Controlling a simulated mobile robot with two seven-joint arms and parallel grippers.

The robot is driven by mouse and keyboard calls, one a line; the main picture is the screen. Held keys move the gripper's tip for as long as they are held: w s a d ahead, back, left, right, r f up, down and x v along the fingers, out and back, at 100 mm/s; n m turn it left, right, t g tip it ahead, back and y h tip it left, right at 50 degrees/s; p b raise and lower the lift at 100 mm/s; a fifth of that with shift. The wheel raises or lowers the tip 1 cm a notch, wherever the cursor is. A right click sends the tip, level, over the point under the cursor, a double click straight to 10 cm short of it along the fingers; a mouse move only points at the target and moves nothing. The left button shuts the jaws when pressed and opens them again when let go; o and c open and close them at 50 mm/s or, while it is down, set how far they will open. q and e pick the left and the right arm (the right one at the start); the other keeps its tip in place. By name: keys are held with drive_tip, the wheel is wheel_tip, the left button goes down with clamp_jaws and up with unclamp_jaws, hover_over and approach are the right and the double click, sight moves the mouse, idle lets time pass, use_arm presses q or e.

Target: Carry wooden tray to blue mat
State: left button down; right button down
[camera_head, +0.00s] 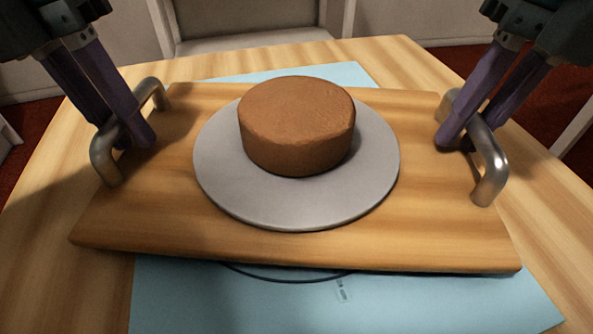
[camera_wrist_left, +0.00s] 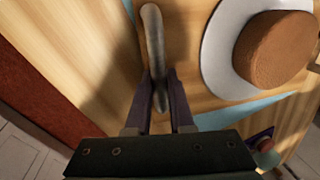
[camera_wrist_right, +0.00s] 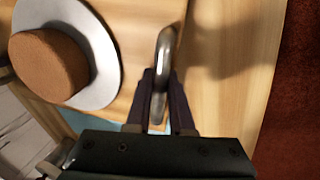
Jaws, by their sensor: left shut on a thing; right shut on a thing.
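The wooden tray (camera_head: 150,225) spans the middle of the head view, over the blue mat (camera_head: 200,300). The mat shows in front of the tray and behind it. A grey round board (camera_head: 290,210) lies on the tray, with a brown cake (camera_head: 297,125) on it, a little toward the back. My left gripper (camera_head: 137,142) is shut on the tray's left metal handle (camera_head: 103,155). My right gripper (camera_head: 455,142) is shut on the right metal handle (camera_head: 490,165). The wrist views show each handle between the fingers. I cannot tell whether the tray touches the mat.
The wooden table (camera_head: 60,290) extends around the mat, with bare wood at the left and right. A pale chair (camera_head: 250,30) stands beyond the far edge. The mat has a dark curved line, partly hidden by the tray.

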use_arm(q)
drive_tip(key=shift+f+b, duration=0.3)
drive_tip(key=shift+f, duration=0.3)
use_arm(e)
drive_tip(key=shift+f, duration=0.6)
use_arm(q)
drive_tip(key=c, duration=1.2)
unclamp_jaws()
drive_tip(key=shift+c, duration=0.2)
use_arm(e)
drive_tip(key=c, duration=1.2)
unclamp_jaws()
drive_tip(key=shift+f, duration=0.1)
drive_tip(key=shift+c, duration=0.2)
use_arm(q)
drive_tip(key=o, duration=0.5)
drive_tip(key=shift+c, duration=0.2)
use_arm(e)
drive_tip(key=o, duration=0.5)
drive_tip(key=shift+c, duration=0.2)
use_arm(q)
drive_tip(key=shift+r, duration=0.1)
